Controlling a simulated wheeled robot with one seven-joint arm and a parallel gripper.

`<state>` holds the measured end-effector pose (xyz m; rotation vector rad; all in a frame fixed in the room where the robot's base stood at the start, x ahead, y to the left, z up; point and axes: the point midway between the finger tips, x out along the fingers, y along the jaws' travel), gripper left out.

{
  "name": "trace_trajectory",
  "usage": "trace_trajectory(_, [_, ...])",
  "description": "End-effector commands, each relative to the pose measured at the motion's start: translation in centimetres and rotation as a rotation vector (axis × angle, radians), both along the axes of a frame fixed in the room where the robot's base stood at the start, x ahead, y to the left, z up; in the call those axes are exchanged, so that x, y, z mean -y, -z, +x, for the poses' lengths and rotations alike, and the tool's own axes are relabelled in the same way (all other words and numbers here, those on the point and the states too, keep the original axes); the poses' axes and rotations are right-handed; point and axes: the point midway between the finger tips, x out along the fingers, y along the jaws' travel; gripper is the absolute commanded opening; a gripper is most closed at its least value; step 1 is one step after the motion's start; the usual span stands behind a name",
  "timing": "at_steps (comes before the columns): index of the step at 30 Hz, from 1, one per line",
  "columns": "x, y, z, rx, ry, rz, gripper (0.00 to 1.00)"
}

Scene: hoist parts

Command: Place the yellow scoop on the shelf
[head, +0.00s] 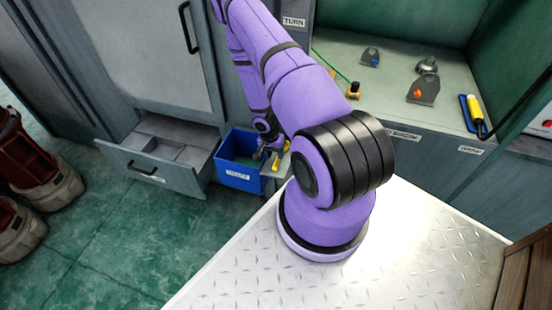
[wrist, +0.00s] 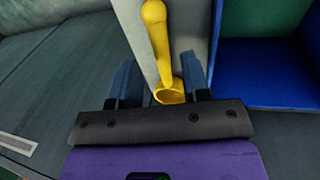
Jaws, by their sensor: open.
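The yellow scoop (wrist: 157,35) lies on a narrow grey ledge in the wrist view, its handle pointing away and its cup end near my fingers. It also shows small in the head view (head: 276,164), beside the blue bin. My gripper (wrist: 161,88) is open, with one dark finger on each side of the scoop's cup end. I cannot tell whether either finger touches it. In the head view my gripper (head: 270,146) is small and partly hidden by my arm. A green-backed shelf surface (head: 393,106) is at the upper right.
The blue bin (head: 240,178) stands immediately left of the scoop, next to an open grey drawer (head: 160,166). Several small tools, including a grey scraper-like piece (head: 424,90), are on the shelf surface. A yellow-handled tool (head: 474,108) lies at its right. Bare shelf space shows between them.

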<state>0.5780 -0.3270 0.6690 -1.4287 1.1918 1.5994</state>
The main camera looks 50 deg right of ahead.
Motion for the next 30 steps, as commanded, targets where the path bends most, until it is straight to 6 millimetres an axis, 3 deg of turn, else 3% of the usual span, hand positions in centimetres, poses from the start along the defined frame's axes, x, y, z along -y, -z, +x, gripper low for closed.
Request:
trace_trajectory(12, [-0.6, -6.7, 1.2, 0.002, 0.0, 0.0, 0.43])
trace_trajectory(26, [-0.8, -9.2, 1.9, 0.006, -0.009, -0.003, 0.43])
trace_trajectory(30, [-1.0, -12.7, 3.7, 0.029, -0.053, -0.022, 0.43])
